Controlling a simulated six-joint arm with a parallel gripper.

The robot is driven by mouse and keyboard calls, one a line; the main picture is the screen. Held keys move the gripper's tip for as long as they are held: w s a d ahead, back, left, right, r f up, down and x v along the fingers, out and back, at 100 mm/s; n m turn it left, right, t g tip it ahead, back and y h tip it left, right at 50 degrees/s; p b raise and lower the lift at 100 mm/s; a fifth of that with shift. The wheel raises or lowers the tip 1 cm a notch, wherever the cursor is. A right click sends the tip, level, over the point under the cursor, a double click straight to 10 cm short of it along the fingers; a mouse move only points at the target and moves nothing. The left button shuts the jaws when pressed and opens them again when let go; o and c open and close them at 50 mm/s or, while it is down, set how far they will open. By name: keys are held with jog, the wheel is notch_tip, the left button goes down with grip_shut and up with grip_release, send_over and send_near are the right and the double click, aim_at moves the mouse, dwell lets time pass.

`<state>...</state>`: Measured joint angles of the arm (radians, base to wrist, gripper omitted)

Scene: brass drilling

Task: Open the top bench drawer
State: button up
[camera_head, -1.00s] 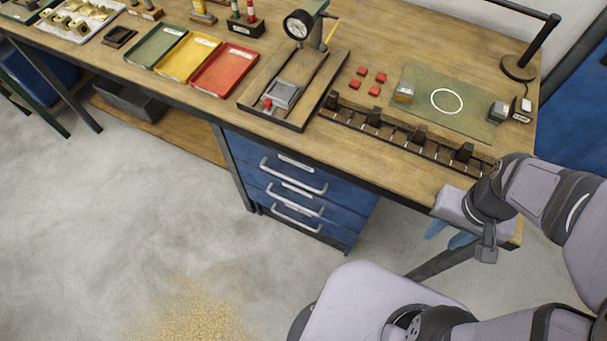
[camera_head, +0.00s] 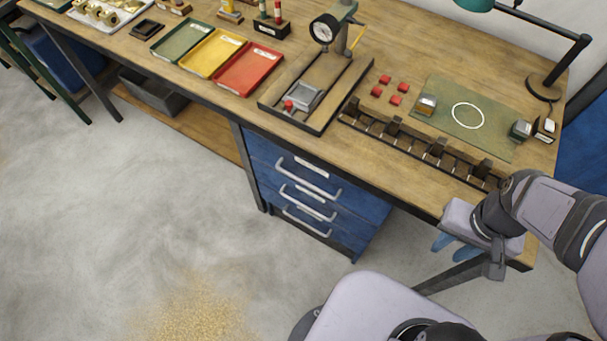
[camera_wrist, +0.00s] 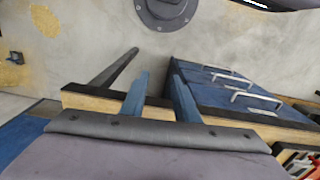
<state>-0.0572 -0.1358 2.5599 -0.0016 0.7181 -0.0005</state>
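The bench's blue drawer unit hangs under the worktop, with the top drawer (camera_head: 264,153) closed, level with the drawers below. Its pale bar handle (camera_head: 309,178) is clear in the head view. In the wrist view, the top drawer's handle (camera_wrist: 252,99) is the nearest to the worktop, right of my fingers. My gripper (camera_head: 450,243) is at the bench's right front edge, well right of the drawer unit and touching no handle. In the wrist view, my gripper's two blue fingers (camera_wrist: 160,97) stand apart with nothing held between them.
The wooden worktop (camera_head: 420,180) has a black slotted rack (camera_head: 415,147) along its front edge. A drill stand (camera_head: 330,75), coloured trays (camera_head: 248,68) and a green mat (camera_head: 490,135) stand on it. A bench leg (camera_head: 450,275) is below my gripper.

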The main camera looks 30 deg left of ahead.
jog(key=s+a+f+n+g+h, duration=0.2)
jog(key=s+a+f+n, duration=0.45)
jog(key=a, duration=0.35)
jog(key=n+t+y+b, duration=0.15)
jog(key=n+t, duration=0.25)
jog(key=n, duration=0.7)
send_near(293, 176)
jog(key=shift+d+y, duration=0.2)
jog(key=shift+y, duration=0.05)
jog(key=shift+f, duration=0.1)
jog(key=shift+w+f+p, duration=0.2)
jog(key=shift+f+p, duration=0.15)
jog(key=shift+f, duration=0.8)
jog(key=shift+w+f+p, duration=0.25)
jog(key=shift+f+p, duration=0.1)
jog(key=shift+f, duration=0.85)
jog(key=shift+w+f+p, duration=0.2)
jog(key=shift+f+p, duration=0.15)
jog(key=shift+f, duration=0.8)
jog(key=shift+c, duration=0.3)
grip_shut()
